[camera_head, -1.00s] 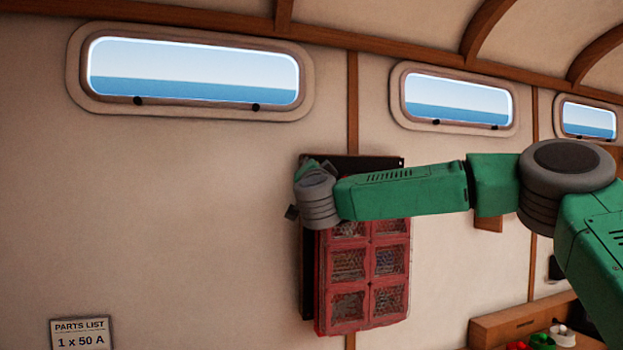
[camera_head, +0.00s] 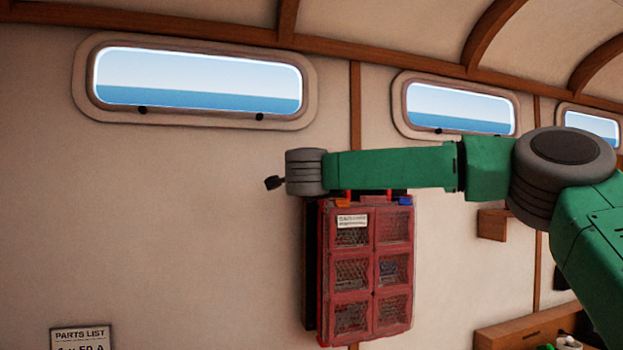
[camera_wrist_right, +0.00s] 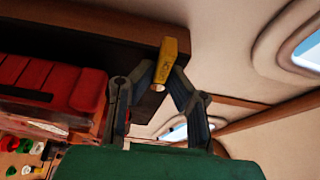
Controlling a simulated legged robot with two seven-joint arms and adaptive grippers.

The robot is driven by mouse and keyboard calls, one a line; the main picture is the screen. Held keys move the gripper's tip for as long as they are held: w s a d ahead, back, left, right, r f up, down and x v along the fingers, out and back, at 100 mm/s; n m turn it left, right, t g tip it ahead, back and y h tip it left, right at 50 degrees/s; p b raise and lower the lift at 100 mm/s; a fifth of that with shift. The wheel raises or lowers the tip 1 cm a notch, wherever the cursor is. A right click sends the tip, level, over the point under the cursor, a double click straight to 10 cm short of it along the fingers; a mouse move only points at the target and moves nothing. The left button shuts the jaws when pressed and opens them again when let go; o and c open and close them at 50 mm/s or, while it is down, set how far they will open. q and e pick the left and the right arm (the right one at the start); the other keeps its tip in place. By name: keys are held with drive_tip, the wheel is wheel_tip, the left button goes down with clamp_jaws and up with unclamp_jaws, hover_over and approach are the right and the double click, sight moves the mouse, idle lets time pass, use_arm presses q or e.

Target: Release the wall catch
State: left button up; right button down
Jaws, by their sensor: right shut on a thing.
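A yellow catch (camera_wrist_right: 164,66) sits at the corner of a dark backing panel (camera_wrist_right: 75,40) in the right wrist view. My right gripper (camera_wrist_right: 167,80) is shut on this catch, with one grey finger on each side of it. In the head view my green right arm reaches in from the right, across the top of the red wall cabinet (camera_head: 363,270). There the catch and the right gripper's fingers are hidden behind my arm. My left gripper is in neither view.
The red cabinet also shows at the left of the right wrist view (camera_wrist_right: 60,90). Porthole windows (camera_head: 200,82) line the wall above. A parts list sign (camera_head: 81,338) is at lower left. A wooden shelf (camera_head: 505,335) holds small items at lower right.

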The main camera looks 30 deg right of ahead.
drive_tip(key=shift+d+f, duration=0.1)
drive_tip(key=shift+f, duration=0.15)
idle(0.3)
drive_tip(key=c, duration=1.6)
unclamp_jaws()
drive_tip(key=shift+c, duration=0.2)
drive_tip(key=shift+o, duration=0.2)
drive_tip(key=shift+s+d+r, duration=0.1)
drive_tip(key=shift+s+d, duration=0.1)
drive_tip(key=shift+d, duration=0.05)
drive_tip(key=v, duration=1.2)
drive_tip(key=shift+w, duration=0.15)
